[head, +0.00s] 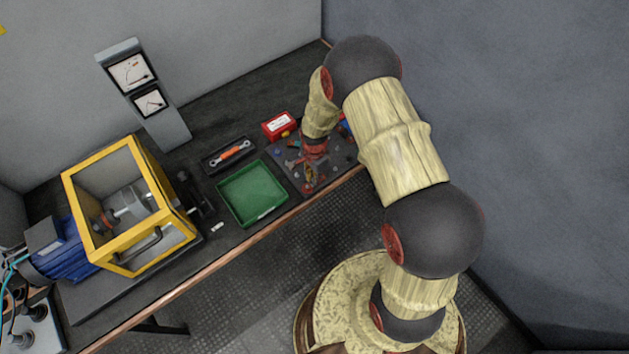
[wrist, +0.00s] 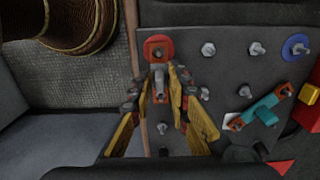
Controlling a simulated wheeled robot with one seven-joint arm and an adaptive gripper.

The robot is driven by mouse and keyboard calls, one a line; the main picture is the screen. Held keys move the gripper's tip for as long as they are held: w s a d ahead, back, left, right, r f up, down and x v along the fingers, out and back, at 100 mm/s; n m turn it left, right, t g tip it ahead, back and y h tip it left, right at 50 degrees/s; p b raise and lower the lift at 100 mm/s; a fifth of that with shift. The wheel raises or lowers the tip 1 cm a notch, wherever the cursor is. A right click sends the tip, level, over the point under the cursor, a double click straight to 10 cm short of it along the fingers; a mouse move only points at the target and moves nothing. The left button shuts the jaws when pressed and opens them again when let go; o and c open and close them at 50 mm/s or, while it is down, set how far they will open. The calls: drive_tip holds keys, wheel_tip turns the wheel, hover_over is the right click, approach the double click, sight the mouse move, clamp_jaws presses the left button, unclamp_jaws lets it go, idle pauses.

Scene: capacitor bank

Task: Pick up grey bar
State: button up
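My gripper (wrist: 161,76) points down at a dark panel with bolts, its two yellow-and-black fingers apart. Between the fingertips, in the wrist view, is a short grey piece (wrist: 160,82) with orange ends, which looks like the grey bar. It lies just below a red washer with a bolt (wrist: 159,49). I cannot tell whether the fingers touch it. In the head view my gripper (head: 312,160) is over the panel (head: 340,160), and I cannot make out the grey bar there.
A teal bar with orange ends (wrist: 262,108) sits on the panel to the right, near a blue washer (wrist: 296,47) and several bolts. A green tray (head: 252,192), a wrench tray (head: 230,154) and a red box (head: 279,124) are nearby. A yellow-framed case (head: 128,205) stands left.

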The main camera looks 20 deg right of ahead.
clamp_jaws()
idle(0.4)
drive_tip(key=shift+r, duration=0.5)
wheel_tip(320, 180, up, 2)
drive_tip(key=shift+r+p, duration=0.1)
drive_tip(key=shift+p, duration=0.25)
drive_tip(key=s+a+r+p, duration=0.1)
drive_tip(key=s+a+r, duration=0.1)
drive_tip(key=s+r, duration=0.3)
drive_tip(key=s+a+r+p, duration=0.1)
drive_tip(key=s+a+r, duration=0.1)
drive_tip(key=s+r, duration=0.3)
drive_tip(key=s, duration=0.3)
drive_tip(key=shift+a, duration=0.35)
drive_tip(key=shift+f, duration=0.1)
